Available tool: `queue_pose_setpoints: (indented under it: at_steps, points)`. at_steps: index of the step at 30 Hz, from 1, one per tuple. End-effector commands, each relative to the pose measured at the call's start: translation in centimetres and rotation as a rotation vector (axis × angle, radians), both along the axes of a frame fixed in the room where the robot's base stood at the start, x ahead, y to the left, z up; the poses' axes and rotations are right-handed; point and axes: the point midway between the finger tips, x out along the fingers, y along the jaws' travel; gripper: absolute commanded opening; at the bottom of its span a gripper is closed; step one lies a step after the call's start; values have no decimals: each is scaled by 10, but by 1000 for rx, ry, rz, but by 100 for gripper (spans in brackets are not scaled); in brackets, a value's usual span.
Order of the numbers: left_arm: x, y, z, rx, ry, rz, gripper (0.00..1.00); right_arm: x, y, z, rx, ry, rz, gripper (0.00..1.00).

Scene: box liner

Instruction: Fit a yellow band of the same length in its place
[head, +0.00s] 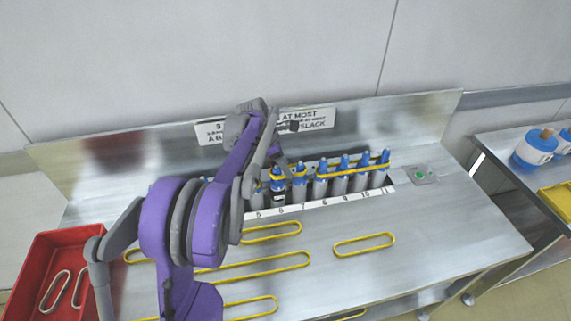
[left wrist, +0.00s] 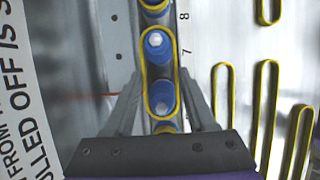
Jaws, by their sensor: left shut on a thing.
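A row of blue-topped grey posts (head: 341,184) stands in a slot with a numbered white strip (head: 318,206). Yellow bands run around their tops on the right. My left gripper (left wrist: 160,78) is shut on a yellow band (left wrist: 146,78), with a finger on each side. This band surrounds two posts, one by the 7 (left wrist: 157,45) and one below it (left wrist: 160,98) in the left wrist view. In the head view my left arm hides the left part of the row. Loose yellow bands of several lengths lie in front, including a short one (head: 364,244) and a long one (head: 262,267).
A red tray (head: 40,254) with pale bands stands at the left. A green button (head: 421,176) is on a plate right of the row. Signs (head: 308,119) stand behind the posts. The right part of the steel bench (head: 455,235) is clear.

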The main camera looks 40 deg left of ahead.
Motion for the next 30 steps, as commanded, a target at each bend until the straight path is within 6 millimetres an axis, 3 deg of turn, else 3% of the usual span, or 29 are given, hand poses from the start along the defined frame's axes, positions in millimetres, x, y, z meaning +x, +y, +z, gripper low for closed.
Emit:
queue_pose_setpoints:
  at_steps: [10,11,16,26,30]
  points:
    - [0,0,-2,-1,-1,0,4,0,0,-2,0,1,0,50]
    - [0,0,-2,-1,-1,0,60,0,0,-2,0,1,0,50]
    - [0,0,-2,-1,-1,0,90,0,0,-2,0,1,0,50]
    - [0,1,-1,0,-1,0,91,0,0,-2,0,1,0,50]
    - [-5,5,13,1,-2,2,91,0,0,-1,0,1,0,50]
